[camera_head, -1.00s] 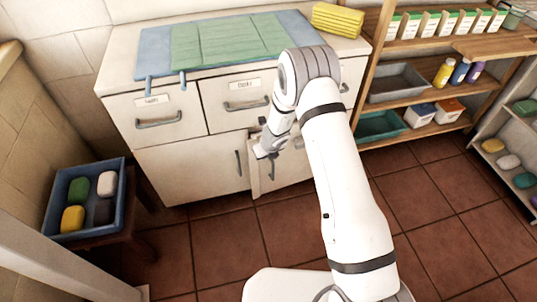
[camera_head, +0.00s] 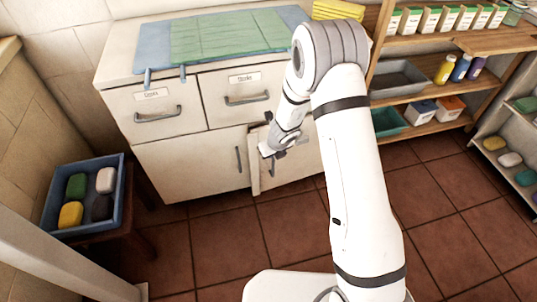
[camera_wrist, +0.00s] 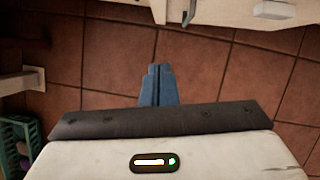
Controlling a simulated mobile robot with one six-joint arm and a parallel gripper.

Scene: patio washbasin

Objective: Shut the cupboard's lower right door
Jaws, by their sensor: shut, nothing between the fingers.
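The cupboard (camera_head: 150,165) is cream, with labelled drawers above and doors below. Its lower right door (camera_head: 295,170) looks slightly ajar, its left edge standing a little proud of the lower left door (camera_head: 205,168). My arm hides part of the right door. My gripper (camera_head: 268,152) is in front of this door near its left edge; I cannot tell whether it touches. In the wrist view my blue-grey fingers (camera_wrist: 158,84) are together and empty over the tiled floor. A cream panel with a dark handle (camera_wrist: 188,12) shows at the top there.
A blue tray of soaps (camera_head: 50,222) sits on a low stand to the left. A wooden shelf (camera_head: 425,85) with bottles and boxes stands right of the cupboard. Another shelf (camera_head: 490,165) is at the far right. Red tile floor (camera_head: 225,240) in front is clear.

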